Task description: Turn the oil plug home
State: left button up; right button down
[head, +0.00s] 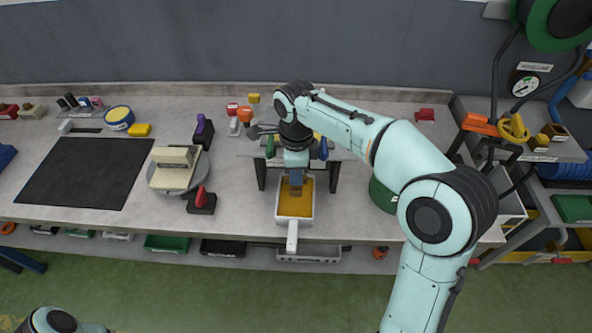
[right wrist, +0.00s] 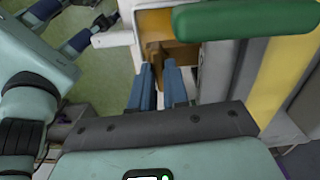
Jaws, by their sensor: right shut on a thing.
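My right gripper (head: 296,184) points down over a pale tray (head: 294,218) with an amber inside, at the front of the bench. In the right wrist view my right gripper (right wrist: 160,66) has its two blue-grey fingers close together, shut on a small brown piece (right wrist: 154,50) at their tips. This looks like the oil plug, but the fingers hide most of it. I cannot tell how deep it sits or whether it is level.
A raised stand with dark legs (head: 334,178) is close around my right gripper. A green drum (head: 382,195) stands to its right. A turntable with a beige block (head: 174,158) and a black mat (head: 85,172) lie to the left.

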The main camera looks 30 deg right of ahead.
dwell(0.5)
jog(key=c, duration=1.1)
grip_release()
pick_arm(q)
jog(key=w+r+p, duration=0.2)
jog(key=w+r, duration=0.1)
jog(key=shift+w+r+p, duration=0.3)
jog(key=shift+w+p, duration=0.05)
pick_arm(e)
notch_tip(320, 180, up, 13)
jog(key=shift+r, duration=0.2)
